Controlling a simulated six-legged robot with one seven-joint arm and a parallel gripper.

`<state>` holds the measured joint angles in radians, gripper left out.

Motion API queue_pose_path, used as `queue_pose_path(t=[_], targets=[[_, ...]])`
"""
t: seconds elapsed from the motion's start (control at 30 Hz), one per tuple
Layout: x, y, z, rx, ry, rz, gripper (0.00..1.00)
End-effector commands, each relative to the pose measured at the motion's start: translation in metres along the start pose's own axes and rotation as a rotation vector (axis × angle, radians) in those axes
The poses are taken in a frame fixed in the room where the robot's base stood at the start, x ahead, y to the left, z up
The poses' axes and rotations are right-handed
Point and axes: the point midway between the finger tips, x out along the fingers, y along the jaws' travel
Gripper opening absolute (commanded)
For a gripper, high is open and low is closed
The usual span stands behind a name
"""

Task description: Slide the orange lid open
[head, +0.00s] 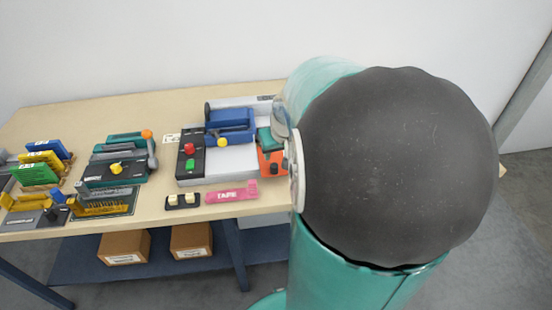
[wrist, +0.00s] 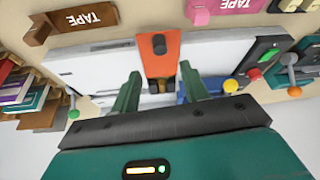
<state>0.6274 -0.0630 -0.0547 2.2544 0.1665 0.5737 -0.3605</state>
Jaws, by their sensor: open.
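The orange lid (wrist: 158,50) is a flat panel with a dark knob (wrist: 158,43) on the light grey machine (wrist: 100,62). My gripper (wrist: 158,88) is open in the wrist view, its two green fingers apart, one on each side of the lid's lower end in the picture. A small brass-coloured piece shows between the fingers; I cannot tell whether they touch anything. In the head view part of the orange lid (head: 271,163) shows beside my arm, which hides the rest of that side.
The machine carries a blue clamp (head: 230,125) and a black panel with red and green buttons (head: 189,158). A pink tape holder (head: 232,193) lies in front, and a brown one (wrist: 75,20) shows in the wrist view. Several tools and coloured holders crowd the table's left part.

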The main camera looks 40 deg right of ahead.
Motion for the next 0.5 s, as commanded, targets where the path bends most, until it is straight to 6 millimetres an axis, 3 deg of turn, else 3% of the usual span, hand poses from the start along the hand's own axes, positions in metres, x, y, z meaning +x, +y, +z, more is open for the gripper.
queue_pose_path(t=[0.2,0.5], targets=[[-0.041,0.000,-0.002,-0.001,0.004,0.000,0.45],[-0.054,0.000,-0.001,-0.001,0.000,0.000,0.45]])
